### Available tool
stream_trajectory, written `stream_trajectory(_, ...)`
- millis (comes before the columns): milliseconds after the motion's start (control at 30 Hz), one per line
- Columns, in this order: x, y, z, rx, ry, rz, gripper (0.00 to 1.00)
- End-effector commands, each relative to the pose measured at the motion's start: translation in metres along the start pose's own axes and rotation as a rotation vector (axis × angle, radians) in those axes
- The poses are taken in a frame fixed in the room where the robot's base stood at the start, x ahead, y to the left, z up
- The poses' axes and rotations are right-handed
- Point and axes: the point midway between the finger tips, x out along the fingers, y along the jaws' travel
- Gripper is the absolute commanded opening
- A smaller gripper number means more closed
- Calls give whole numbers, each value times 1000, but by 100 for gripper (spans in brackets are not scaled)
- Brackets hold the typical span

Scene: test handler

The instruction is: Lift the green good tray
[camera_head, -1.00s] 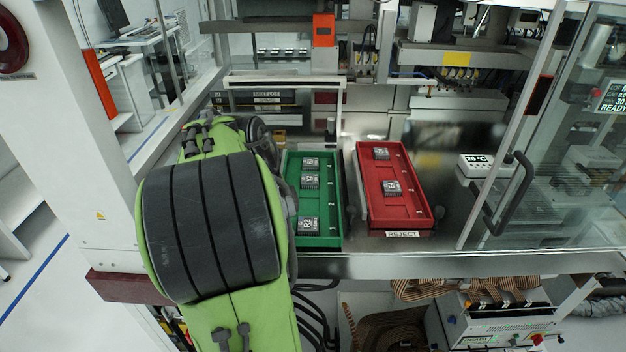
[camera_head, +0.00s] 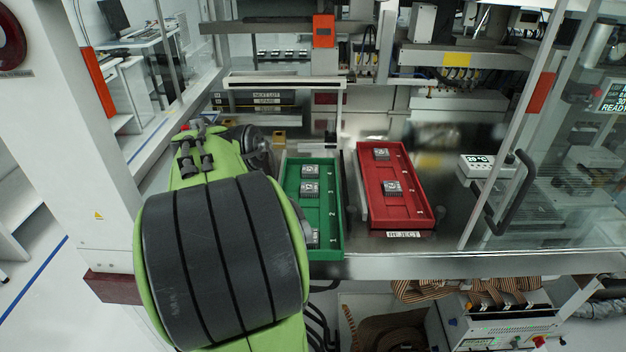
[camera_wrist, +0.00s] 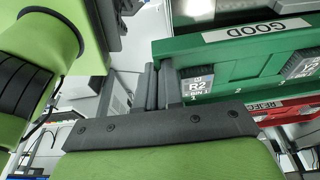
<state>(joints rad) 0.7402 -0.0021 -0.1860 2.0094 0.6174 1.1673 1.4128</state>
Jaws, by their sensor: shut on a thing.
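The green good tray (camera_head: 322,211) is left of the red tray in the head view, with three dark square chips in it. In the wrist view the green tray (camera_wrist: 236,71) fills the upper right, with a white GOOD label on its wall. My gripper (camera_wrist: 163,86) is at the tray's end in the wrist view, shut on its edge; the exact contact is partly hidden by the fingers.
The red reject tray (camera_head: 408,212) with two chips stands on the metal deck to the right. A white temperature box (camera_head: 487,167) and a glass door with a black handle (camera_head: 505,195) are farther right. Machine parts stand behind the trays.

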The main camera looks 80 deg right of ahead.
Motion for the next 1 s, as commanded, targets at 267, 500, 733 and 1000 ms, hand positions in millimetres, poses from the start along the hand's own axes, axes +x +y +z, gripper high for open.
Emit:
stream_trajectory(267,0,13,0,1,-1,-3,0)
stream_trajectory(500,0,24,0,-1,-1,-4,0)
stream_trajectory(733,0,34,0,-1,-1,-3,0)
stream_trajectory(1000,0,37,0,0,-1,-2,0)
